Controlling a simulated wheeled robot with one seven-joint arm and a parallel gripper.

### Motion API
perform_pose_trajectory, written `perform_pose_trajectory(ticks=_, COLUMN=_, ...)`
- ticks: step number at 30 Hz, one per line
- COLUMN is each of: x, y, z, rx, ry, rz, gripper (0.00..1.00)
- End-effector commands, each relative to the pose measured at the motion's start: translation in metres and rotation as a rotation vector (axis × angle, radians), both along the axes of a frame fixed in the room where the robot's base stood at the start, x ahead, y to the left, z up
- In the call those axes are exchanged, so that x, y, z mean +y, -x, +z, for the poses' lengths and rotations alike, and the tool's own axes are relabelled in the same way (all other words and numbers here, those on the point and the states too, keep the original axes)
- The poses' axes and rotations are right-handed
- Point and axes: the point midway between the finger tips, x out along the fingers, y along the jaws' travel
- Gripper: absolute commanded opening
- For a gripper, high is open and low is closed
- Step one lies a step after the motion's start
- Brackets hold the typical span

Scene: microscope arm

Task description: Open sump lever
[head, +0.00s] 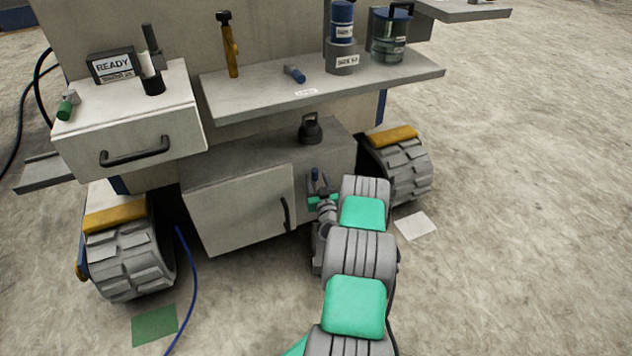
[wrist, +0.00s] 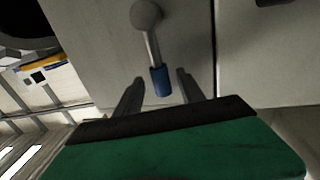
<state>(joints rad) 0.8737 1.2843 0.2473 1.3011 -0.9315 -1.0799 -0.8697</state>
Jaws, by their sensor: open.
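A lever (wrist: 152,47) with a round grey hub, a metal rod and a blue tip sits on a pale panel in the wrist view. No label shows on it, so I cannot confirm it is the sump lever. My gripper (wrist: 159,82) is open, with one dark finger on each side of the blue tip. Whether the fingers touch it is unclear. In the head view the lever's blue end (head: 315,174) shows beside my gripper (head: 322,192), low on the cart's front. My arm hides part of that area.
A cabinet door (head: 238,210) with a dark handle is left of my gripper. A black weight-like object (head: 311,128) stands on the ledge above. A shelf (head: 330,88) holds jars and a small blue-ended lever (head: 295,73). A wheel (head: 400,168) is close on the right.

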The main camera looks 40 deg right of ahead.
Motion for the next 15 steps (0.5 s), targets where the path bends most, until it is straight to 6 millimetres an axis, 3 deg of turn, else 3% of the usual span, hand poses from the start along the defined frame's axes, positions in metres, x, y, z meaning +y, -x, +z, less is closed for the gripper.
perform_pose_trajectory(ticks=5, x=0.0013, y=-0.0008, z=0.0003, rx=0.0, ry=0.0, rz=0.002, gripper=0.45)
perform_pose_trajectory(ticks=15, x=0.0022, y=-0.0013, z=0.0005, rx=0.0, ry=0.0, rz=0.004, gripper=0.17)
